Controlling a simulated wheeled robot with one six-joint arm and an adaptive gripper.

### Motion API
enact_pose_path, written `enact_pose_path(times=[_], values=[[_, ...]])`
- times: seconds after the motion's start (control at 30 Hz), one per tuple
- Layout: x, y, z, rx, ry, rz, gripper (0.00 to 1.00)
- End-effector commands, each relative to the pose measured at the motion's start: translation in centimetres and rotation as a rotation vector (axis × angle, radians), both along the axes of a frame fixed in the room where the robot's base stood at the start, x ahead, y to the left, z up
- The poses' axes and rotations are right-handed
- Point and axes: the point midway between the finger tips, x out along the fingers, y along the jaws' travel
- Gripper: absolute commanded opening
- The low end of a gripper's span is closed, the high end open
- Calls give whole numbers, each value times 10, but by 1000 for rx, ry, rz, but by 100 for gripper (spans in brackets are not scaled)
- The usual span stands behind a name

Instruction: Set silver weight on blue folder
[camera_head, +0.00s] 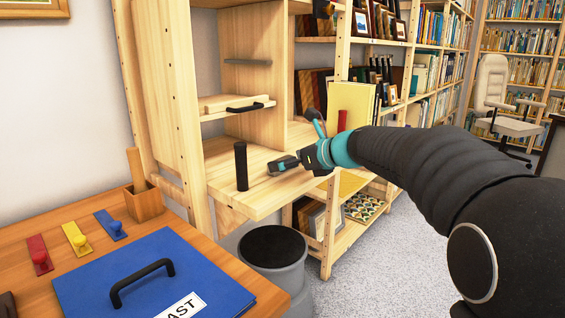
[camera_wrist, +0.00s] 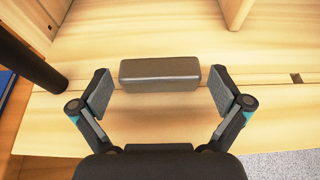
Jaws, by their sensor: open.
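The silver weight (camera_wrist: 160,75) is a grey rounded block lying on a pale wooden shelf board. In the wrist view it sits between the two open fingers of my gripper (camera_wrist: 160,92), with a small gap visible on each side. In the head view my gripper (camera_head: 288,165) is low over the shelf, and the weight is mostly hidden by it. The blue folder (camera_head: 150,275) lies flat on the wooden desk at the lower left. It has a black handle on top and a white label reading "AST".
A black upright cylinder (camera_head: 241,166) stands on the shelf board (camera_head: 250,200) left of my gripper. A grey bin (camera_head: 275,255) stands below, between shelf and desk. Red, yellow and blue knobbed pieces and a wooden block holder (camera_head: 143,203) are on the desk.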

Motion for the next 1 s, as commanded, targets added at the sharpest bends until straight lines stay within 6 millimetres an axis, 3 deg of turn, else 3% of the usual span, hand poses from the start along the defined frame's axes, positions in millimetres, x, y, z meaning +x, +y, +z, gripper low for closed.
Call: enact_pose_path(times=[0.3, 0.5, 0.87, 1.0], values=[[-37, -47, 26, 0, -2, -3, 100], [-52, -68, 35, -1, 0, -2, 100], [-61, -75, 39, -6, -2, 3, 100], [-84, -73, 30, -126, -63, 57, 100]])
